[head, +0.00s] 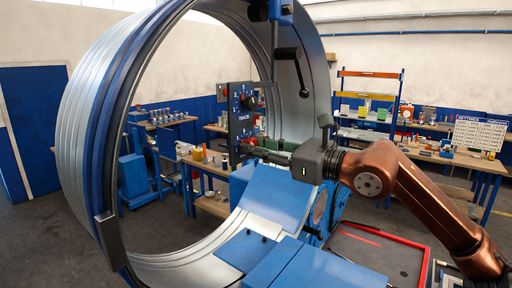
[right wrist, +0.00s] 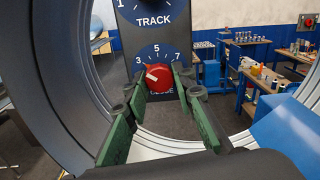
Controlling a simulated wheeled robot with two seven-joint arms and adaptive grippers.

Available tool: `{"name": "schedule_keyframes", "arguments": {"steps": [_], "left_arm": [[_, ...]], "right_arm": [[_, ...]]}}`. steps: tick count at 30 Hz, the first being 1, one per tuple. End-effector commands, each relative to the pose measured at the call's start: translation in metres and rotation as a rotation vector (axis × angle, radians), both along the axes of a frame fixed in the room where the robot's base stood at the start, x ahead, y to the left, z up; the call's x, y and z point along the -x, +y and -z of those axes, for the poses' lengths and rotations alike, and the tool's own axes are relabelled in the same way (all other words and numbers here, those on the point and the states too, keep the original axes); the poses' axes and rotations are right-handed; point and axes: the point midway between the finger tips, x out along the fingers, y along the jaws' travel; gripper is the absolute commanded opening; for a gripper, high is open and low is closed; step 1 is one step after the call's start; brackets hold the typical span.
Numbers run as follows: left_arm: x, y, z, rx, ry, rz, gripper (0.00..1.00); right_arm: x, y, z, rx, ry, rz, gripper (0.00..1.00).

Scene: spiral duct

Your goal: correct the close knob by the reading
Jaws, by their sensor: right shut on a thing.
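The close knob (right wrist: 158,77) is red with a white pointer mark and sits on the lower dial of a dark panel (right wrist: 146,35). The numbers 3, 5 and 7 show around it, and its label is partly hidden. The white mark points up-left, around the 3 side of the dial. My right gripper (head: 262,153) reaches the panel's lower part from the right; in the right wrist view its green-padded fingers are shut on the knob's two sides. The TRACK dial (head: 243,100) is above it. My left gripper is not in view.
A large ribbed metal ring (head: 90,130) surrounds the panel, with blue machine plates (head: 280,205) below. Workbenches line the back; floor at the left is clear.

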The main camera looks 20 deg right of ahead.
Motion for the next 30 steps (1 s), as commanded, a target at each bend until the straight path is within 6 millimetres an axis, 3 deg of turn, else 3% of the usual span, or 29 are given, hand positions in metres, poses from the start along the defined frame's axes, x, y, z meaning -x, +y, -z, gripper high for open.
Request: {"name": "schedule_keyframes", "arguments": {"steps": [9,14,21,30], "left_arm": [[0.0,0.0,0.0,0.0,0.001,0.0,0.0],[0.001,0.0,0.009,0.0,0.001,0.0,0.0],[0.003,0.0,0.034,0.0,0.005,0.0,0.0],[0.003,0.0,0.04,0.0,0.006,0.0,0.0]], "right_arm": [[0.0,0.0,0.0,0.0,0.0,0.0,0.0],[0.0,0.0,0.002,-0.045,0.033,0.0,0.0],[0.0,0.001,0.004,-0.254,0.196,-0.002,0.0],[0.001,0.001,0.0,-0.373,0.291,-0.001,0.0]]}}
